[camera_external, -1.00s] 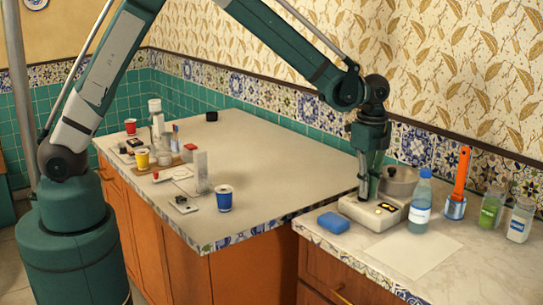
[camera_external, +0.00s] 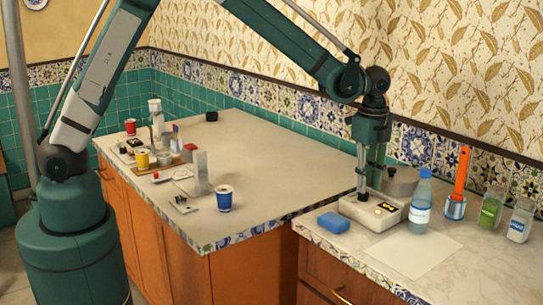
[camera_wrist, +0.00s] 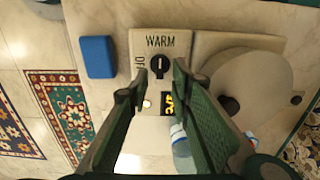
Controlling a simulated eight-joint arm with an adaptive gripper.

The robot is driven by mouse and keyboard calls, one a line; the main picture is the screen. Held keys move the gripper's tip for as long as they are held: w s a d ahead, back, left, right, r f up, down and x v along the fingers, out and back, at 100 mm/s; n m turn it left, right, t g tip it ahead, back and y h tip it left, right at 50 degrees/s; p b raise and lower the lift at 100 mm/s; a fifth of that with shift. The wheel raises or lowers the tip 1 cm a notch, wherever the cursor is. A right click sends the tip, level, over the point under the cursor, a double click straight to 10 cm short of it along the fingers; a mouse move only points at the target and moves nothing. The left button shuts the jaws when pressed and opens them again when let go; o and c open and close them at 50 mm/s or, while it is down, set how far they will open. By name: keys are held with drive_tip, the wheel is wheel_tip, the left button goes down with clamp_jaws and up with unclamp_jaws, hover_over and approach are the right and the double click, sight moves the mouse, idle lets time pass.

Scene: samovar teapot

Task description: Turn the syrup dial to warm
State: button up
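The syrup dial (camera_wrist: 160,66) is a dark round knob with a pale line that looks upright in the wrist view, toward the word WARM printed above it. OFF is printed to its left. The dial sits on a cream warmer box (camera_external: 372,213), which also shows in the wrist view (camera_wrist: 190,42). My gripper (camera_wrist: 161,70) points down over the box, with its green fingers apart on either side of the dial. Gaps show beside the knob, and I see no clear contact. In the external view my gripper (camera_external: 363,192) hides the dial.
A yellow-digit display (camera_wrist: 168,103) and a small light (camera_wrist: 147,103) are near the dial. A round lidded pot (camera_external: 400,182), blue bottle (camera_external: 420,205) and blue sponge (camera_external: 332,222) stand close by. White paper (camera_external: 425,250) lies in front.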

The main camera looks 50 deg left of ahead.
wheel_tip(320, 180, up, 10)
idle(0.5)
drive_tip(key=shift+f, duration=0.1)
drive_tip(key=shift+a, duration=0.1)
idle(0.3)
drive_tip(key=s+a+r+n+t, duration=0.2)
drive_tip(key=s+a+r+n, duration=0.2)
drive_tip(key=s+a+r, duration=0.5)
drive_tip(key=s+a+r+n+t, duration=0.1)
drive_tip(key=s+a+r+n, duration=0.4)
drive_tip(key=a, duration=0.8)
drive_tip(key=s+a+f+n+t, duration=0.2)
drive_tip(key=s+a+n, duration=0.2)
drive_tip(key=s+a, duration=0.3)
drive_tip(key=s+a+f+n+t, duration=0.2)
drive_tip(key=s+a+n, duration=0.3)
drive_tip(key=s, duration=0.8)
drive_tip(key=a, duration=0.2)
drive_tip(key=shift+s+a+f, duration=0.2)
drive_tip(key=shift+a+f, duration=0.1)
drive_tip(key=shift+a, duration=0.1)
